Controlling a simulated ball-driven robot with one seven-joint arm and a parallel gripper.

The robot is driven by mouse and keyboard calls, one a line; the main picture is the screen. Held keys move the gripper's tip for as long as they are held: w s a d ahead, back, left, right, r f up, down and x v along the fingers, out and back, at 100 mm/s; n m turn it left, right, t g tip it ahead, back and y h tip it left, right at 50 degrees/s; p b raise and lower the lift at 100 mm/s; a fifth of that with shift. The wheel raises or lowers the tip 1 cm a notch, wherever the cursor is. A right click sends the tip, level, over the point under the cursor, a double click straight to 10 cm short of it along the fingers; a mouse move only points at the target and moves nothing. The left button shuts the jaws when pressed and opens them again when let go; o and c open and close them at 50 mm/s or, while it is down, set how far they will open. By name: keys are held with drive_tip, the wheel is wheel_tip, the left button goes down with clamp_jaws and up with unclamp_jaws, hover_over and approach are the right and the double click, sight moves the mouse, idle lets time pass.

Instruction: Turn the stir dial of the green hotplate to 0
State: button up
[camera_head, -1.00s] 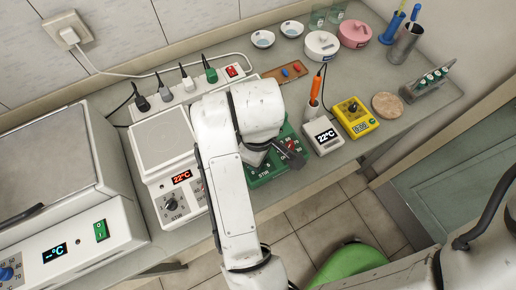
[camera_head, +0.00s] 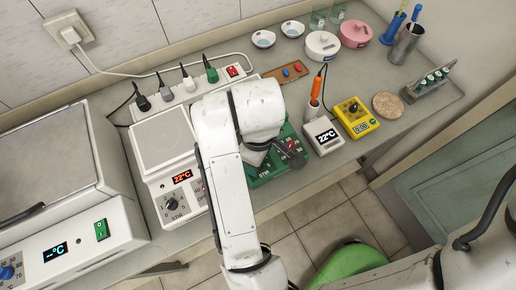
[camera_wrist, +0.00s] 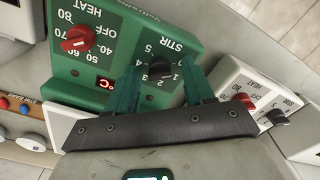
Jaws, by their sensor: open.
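The green hotplate (camera_head: 262,176) stands on the bench, mostly hidden by my arm in the head view. In the wrist view its green front panel (camera_wrist: 125,60) shows upside down, with a red heat dial (camera_wrist: 78,39) and a black stir dial (camera_wrist: 160,69). The numbers 1 to 5 show around the stir dial; its exact setting is hard to read. My gripper (camera_wrist: 161,88) is open, its two green fingers on either side of the stir dial. I cannot tell whether they touch it. The gripper also shows over the panel in the head view (camera_head: 289,153).
A white hotplate (camera_head: 160,140) with its own dials stands close on the left. A white 22°C thermometer box (camera_head: 323,136) and a yellow device (camera_head: 357,117) stand close on the right. A power strip (camera_head: 190,88) with cables lies behind.

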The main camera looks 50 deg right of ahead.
wheel_tip(320, 180, up, 11)
drive_tip(key=p, duration=0.3)
drive_tip(key=shift+f, duration=0.15)
idle(0.5)
